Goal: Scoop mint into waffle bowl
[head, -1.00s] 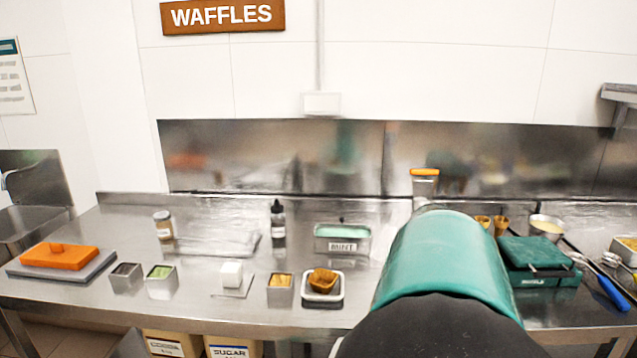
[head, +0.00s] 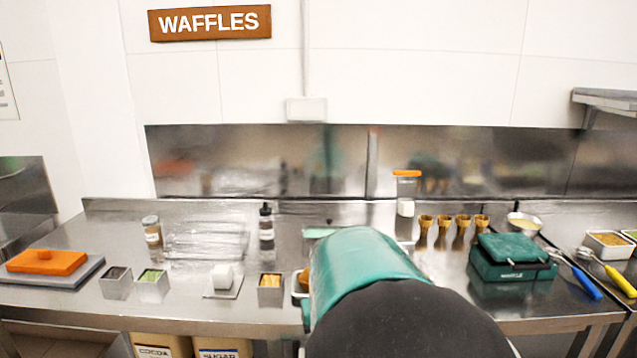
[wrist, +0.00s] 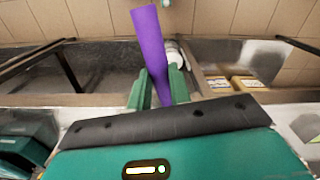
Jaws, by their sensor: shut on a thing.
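In the wrist view my gripper (wrist: 160,88) is shut on a purple handle (wrist: 150,45), which sticks out past the green fingers. I cannot see the working end of this tool clearly. In the head view my teal arm covers the gripper and most of the mint tub, with only a strip of the tub's green top (head: 318,233) showing. A brown sliver of the waffle bowl (head: 304,279) shows at the arm's left edge, by the rim of its white tray (head: 298,293). The bowl's inside is hidden.
Several cones (head: 443,228) and a teal waffle iron (head: 512,258) stand to the right.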

